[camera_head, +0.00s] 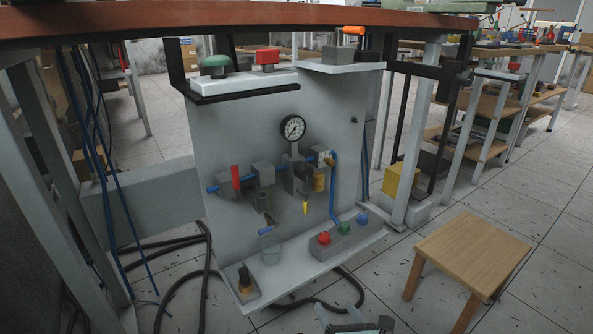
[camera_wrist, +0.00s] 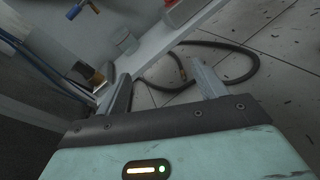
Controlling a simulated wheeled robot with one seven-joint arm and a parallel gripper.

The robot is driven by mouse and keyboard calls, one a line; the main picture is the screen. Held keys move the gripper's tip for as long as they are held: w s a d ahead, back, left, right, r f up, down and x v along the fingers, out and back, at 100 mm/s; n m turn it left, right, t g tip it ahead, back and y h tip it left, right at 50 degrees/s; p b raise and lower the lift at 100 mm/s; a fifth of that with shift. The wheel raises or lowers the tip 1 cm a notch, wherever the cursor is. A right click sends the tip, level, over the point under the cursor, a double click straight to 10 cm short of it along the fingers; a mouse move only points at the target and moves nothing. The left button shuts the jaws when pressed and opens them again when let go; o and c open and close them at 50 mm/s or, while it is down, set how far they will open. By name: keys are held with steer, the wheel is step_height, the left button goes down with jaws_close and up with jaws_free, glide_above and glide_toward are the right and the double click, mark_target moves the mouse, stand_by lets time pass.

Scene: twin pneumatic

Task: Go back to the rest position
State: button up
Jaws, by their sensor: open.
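My gripper (camera_wrist: 160,76) is open and empty in the wrist view, its two grey fingers apart with floor and black hose showing between them. In the head view only a small part of my gripper (camera_head: 352,325) shows at the bottom edge, below the panel's lower shelf. The pneumatic panel (camera_head: 225,130) stands under the table and carries a round gauge (camera_head: 292,128), a red-handled valve (camera_head: 236,178) and blue tubing. On the lower shelf (camera_head: 300,279) are a clear cup (camera_head: 270,248), a yellow-and-black part (camera_head: 245,280) and a box with a red button (camera_head: 324,238).
The shelf edge (camera_wrist: 160,50) runs close to my left finger in the wrist view. Black hose (camera_wrist: 248,62) loops over the floor. A wooden stool (camera_head: 473,250) stands at the right. A brown tabletop (camera_head: 230,17) overhangs the panel. Tiled floor (camera_head: 395,265) is open between panel and stool.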

steer(key=s+a+r+m+g+h+p, duration=0.25)
steer(key=s+r+m+g, duration=0.35)
steer(key=r+m, duration=0.4)
steer(key=s+a+r+m+g+h+p, duration=0.1)
steer(key=s+a+r+m+g+p, duration=0.15)
steer(key=s+r+m+g, duration=0.75)
steer(key=s+d+r+m+h+p, duration=0.1)
steer(key=s+d+r+m+p, duration=0.15)
steer(key=d+r+m, duration=0.4)
steer(key=s+d+r+m+p, duration=0.1)
steer(key=s+d+r+m, duration=0.2)
steer(key=r, duration=0.7)
step_height(320, 180, up, 37)
steer(key=n+p, duration=0.1)
steer(key=p, duration=3.6)
steer(key=shift+s+r+t, duration=0.2)
steer(key=shift+t, duration=0.2)
